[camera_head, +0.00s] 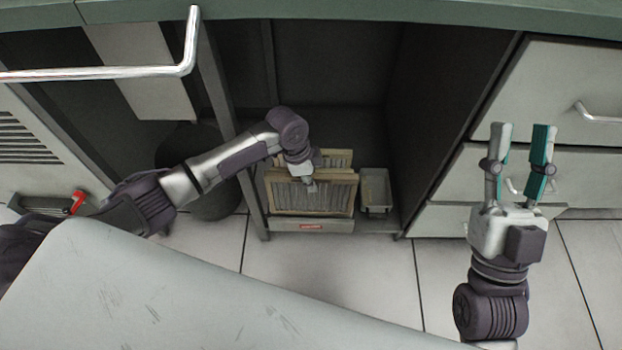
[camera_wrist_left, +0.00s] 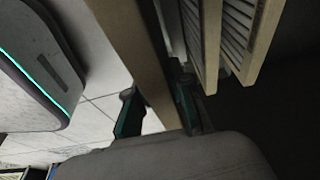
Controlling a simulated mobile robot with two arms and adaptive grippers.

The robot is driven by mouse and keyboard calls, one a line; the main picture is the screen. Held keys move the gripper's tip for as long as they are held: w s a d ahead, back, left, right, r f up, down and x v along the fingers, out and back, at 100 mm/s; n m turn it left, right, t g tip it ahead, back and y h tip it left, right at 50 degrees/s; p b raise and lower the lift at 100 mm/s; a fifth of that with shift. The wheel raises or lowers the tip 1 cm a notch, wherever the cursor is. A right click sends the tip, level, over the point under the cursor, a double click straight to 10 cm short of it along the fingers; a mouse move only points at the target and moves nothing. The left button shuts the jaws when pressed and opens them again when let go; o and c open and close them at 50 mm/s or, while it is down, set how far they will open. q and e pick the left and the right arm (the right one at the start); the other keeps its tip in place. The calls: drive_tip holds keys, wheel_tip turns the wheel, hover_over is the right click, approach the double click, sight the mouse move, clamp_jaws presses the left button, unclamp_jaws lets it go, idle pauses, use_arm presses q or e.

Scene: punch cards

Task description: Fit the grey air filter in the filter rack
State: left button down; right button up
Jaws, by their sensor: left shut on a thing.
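The grey air filter (camera_head: 330,198), a pleated panel in a tan frame, stands nearly upright in the open bay in the head view. My left gripper (camera_head: 310,186) is shut on its frame. In the left wrist view the tan frame bar (camera_wrist_left: 138,55) runs between the fingers of my left gripper (camera_wrist_left: 158,112). The filter rack (camera_head: 285,226) has a pale front lip with a red label below the filter. Whether the filter's lower edge is seated is hidden. My right gripper (camera_head: 520,135) is open and empty before the drawers at right.
Other pleated filters with tan frames (camera_wrist_left: 210,45) stand close beside the held one; one top (camera_head: 338,156) shows behind it. A metal tray (camera_head: 375,190) stands right of the filters. The bay's side post (camera_head: 222,90) is near my left arm. A dark bin (camera_head: 210,200) stands left.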

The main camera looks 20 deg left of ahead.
drive_tip(key=shift+w+f, duration=0.1)
drive_tip(key=shift+w, duration=0.1)
drive_tip(key=shift+w+a+f+g+h+p, duration=0.1)
drive_tip(key=shift+w+f+g+h+p, duration=0.15)
drive_tip(key=shift+w+f+g, duration=0.35)
drive_tip(key=shift+w+f+g+h+p, duration=0.25)
drive_tip(key=shift+w+f+g, duration=0.1)
drive_tip(key=shift+f+g, duration=0.25)
drive_tip(key=shift+r, duration=0.1)
idle(0.5)
drive_tip(key=shift+w, duration=0.15)
drive_tip(key=f, duration=0.1)
drive_tip(key=w+f+g, duration=0.1)
drive_tip(key=f+g, duration=0.1)
drive_tip(key=shift+w+h+p, duration=0.25)
drive_tip(key=shift+h+p, duration=0.05)
drive_tip(key=shift+p, duration=0.1)
idle(0.3)
